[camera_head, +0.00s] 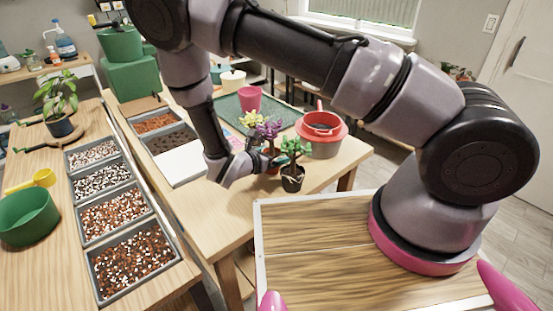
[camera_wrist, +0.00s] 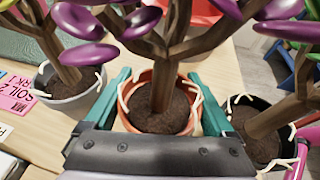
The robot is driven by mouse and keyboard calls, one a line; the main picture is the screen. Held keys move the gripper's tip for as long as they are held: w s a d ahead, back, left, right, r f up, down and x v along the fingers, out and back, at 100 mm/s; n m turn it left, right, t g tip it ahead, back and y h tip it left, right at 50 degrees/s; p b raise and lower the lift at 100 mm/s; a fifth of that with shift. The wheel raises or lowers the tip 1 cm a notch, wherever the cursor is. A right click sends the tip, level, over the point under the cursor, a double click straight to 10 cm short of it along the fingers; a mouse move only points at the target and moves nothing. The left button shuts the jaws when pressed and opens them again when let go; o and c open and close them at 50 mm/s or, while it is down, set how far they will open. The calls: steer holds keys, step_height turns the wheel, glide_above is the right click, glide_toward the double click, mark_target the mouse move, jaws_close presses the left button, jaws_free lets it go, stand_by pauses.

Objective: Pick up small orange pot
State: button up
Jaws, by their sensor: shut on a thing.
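The small orange pot (camera_wrist: 141,76) holds brown soil and a plant with purple leaves. In the wrist view it stands between the two teal fingers of my gripper (camera_wrist: 160,98), which are shut on it from both sides. In the head view my gripper (camera_head: 262,165) is at the right end of the wooden table, and the purple plant (camera_head: 269,131) rises behind it. The orange pot is mostly hidden there by my gripper and the black pot. I cannot tell whether its base touches the table.
A black pot (camera_head: 292,182) with a green plant stands close on the right. A grey pot (camera_wrist: 77,92) stands close on the left. Behind are a red and grey bucket (camera_head: 322,146) and a pink pot (camera_head: 250,93) on a green tray. Soil bins (camera_head: 154,122) lie left.

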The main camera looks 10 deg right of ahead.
mark_target(278, 151)
step_height(278, 151, up, 8)
steer(key=shift+r, duration=0.2)
steer(key=shift+f, duration=2.2)
steer(key=shift+f, duration=2.4)
steer(key=shift+r, duration=0.35)
steer(key=shift+r, duration=1.35)
